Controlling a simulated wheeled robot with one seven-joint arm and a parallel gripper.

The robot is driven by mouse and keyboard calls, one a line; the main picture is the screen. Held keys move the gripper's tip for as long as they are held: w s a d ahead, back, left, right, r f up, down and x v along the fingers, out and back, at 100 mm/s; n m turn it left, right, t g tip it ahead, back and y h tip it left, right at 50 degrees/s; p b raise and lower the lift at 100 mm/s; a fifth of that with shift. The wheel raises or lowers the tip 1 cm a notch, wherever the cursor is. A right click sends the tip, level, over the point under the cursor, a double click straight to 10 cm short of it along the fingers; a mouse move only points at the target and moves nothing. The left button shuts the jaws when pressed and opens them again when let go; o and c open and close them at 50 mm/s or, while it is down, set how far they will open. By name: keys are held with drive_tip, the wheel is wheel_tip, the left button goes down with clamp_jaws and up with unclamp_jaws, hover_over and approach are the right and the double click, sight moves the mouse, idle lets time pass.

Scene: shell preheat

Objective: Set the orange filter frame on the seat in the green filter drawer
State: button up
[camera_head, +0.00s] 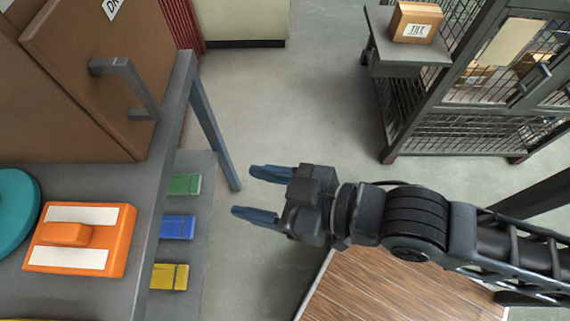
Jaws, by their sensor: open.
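The orange filter frame (120,240) lies on a grey upper shelf at the lower left. It has two white strips and a raised orange block in its middle. My gripper (245,192) is open and empty, with its two blue fingers pointing left. It is over the floor, to the right of the shelf and apart from the orange frame. A small green piece (184,184) sits on the lower level; I cannot tell whether it is part of the green filter drawer. No seat can be made out.
Blue (178,228) and yellow (169,277) pieces line the lower level. A teal round thing (14,210) is beside the frame. A brown cabinet (95,75) stands behind. A mesh cage (470,90) and a box (415,22) are at upper right. Mid-floor is clear.

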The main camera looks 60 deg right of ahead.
drive_tip(key=s+d+m+h, duration=0.1)
drive_tip(key=s+d, duration=0.3)
drive_tip(key=s, duration=0.2)
drive_tip(key=shift+s+r, duration=0.15)
drive_tip(key=s+d+r, duration=0.1)
drive_tip(key=s, duration=0.1)
drive_tip(key=s+d+r+m+h, duration=0.1)
drive_tip(key=s, duration=0.1)
drive_tip(key=s+r+t+h, duration=0.1)
drive_tip(key=s, duration=0.2)
drive_tip(key=shift+d, duration=0.4)
drive_tip(key=shift+f, duration=0.1)
